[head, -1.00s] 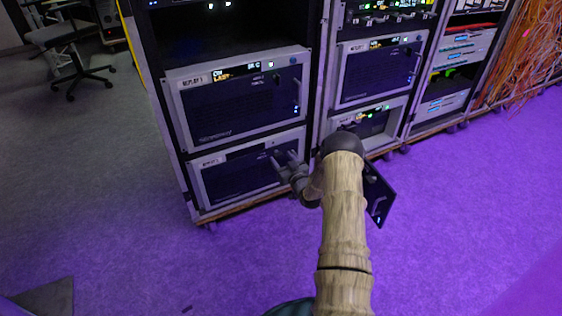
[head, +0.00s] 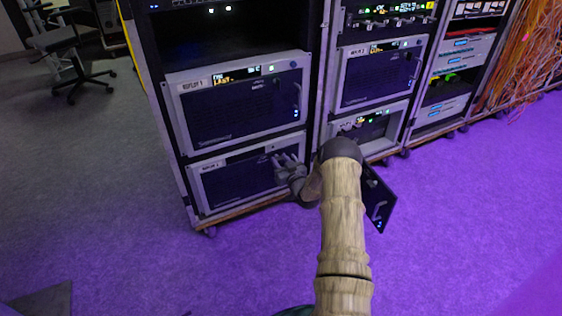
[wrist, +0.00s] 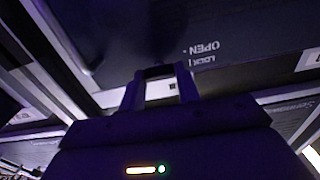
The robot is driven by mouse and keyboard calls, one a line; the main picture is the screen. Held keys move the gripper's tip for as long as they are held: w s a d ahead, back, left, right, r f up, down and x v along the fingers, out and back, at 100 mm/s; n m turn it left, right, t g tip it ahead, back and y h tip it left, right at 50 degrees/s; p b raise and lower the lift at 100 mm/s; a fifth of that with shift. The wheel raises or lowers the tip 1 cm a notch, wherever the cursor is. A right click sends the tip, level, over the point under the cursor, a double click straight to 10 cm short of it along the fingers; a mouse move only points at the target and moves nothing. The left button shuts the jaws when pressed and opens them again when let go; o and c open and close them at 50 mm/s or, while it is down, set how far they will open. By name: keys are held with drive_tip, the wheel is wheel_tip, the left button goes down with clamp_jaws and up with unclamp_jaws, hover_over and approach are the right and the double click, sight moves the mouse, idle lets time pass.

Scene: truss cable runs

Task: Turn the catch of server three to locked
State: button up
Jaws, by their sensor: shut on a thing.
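The lower server (head: 235,184) in the left rack has a dark front in a pale frame; its label is too small to read surely. My gripper (head: 284,160) is at the right part of its front. In the wrist view my gripper (wrist: 164,78) is shut around a small dark piece (wrist: 160,71) on the panel, which looks like the catch. The printed words OPEN and LOCK (wrist: 203,53) stand upside down just to the right of the fingers. The catch's exact angle is hidden by the fingers and shadow.
Another server (head: 240,105) sits directly above. A neighbouring rack holds a server (head: 375,75) and a lower unit whose dark door (head: 378,198) hangs open beside my arm. Orange cables (head: 530,55) hang at the far right. The floor (head: 130,230) in front is clear.

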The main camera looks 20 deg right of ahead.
drive_tip(key=shift+m, duration=0.3)
drive_tip(key=m+p, duration=0.2)
drive_tip(key=m, duration=0.1)
drive_tip(key=shift+d, duration=0.1)
drive_tip(key=m+p, duration=0.1)
drive_tip(key=m, duration=1.3)
drive_tip(key=shift+d+f, duration=0.1)
drive_tip(key=shift+f, duration=0.15)
drive_tip(key=o, duration=1)
drive_tip(key=s+p, duration=0.2)
drive_tip(key=s, duration=0.3)
drive_tip(key=s+p, duration=0.2)
drive_tip(key=s, duration=0.4)
drive_tip(key=s+p, duration=0.2)
drive_tip(key=s, duration=0.4)
drive_tip(key=shift+s+d+p, duration=0.2)
drive_tip(key=shift+d+p, duration=0.1)
